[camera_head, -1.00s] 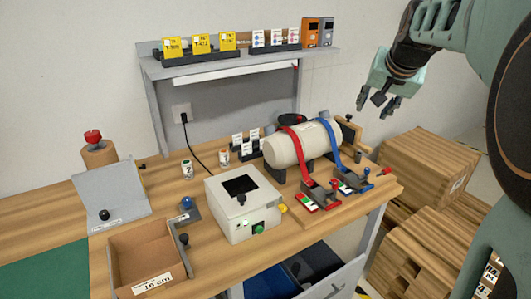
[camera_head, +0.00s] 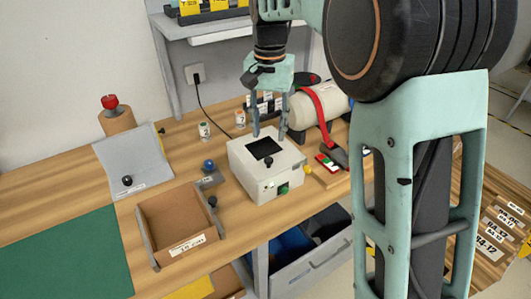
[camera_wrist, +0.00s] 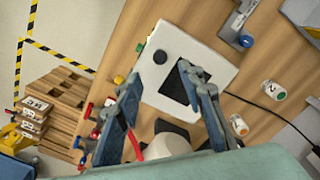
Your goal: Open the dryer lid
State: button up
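The dryer appears to be the white box (camera_head: 265,168) with a dark square window in its lid and a black knob at the lid's front edge. Its lid is shut. The box also shows in the wrist view (camera_wrist: 170,52), with the black knob (camera_wrist: 160,57) near one edge. My gripper (camera_head: 270,134) hangs over the back part of the box with its fingers apart and nothing between them. In the wrist view my open fingers (camera_wrist: 168,112) point toward the box. I cannot tell if a fingertip touches the lid.
An open cardboard tray (camera_head: 150,238) and a blue-knobbed bracket (camera_head: 209,166) lie to the left. Small bottles (camera_head: 204,130) stand behind. A green mat (camera_head: 65,255) covers the left front.

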aim_at(269, 159)
notch_tip(269, 159, down, 9)
dwell(0.3)
jog(key=shift+c, duration=0.7)
grip_shut()
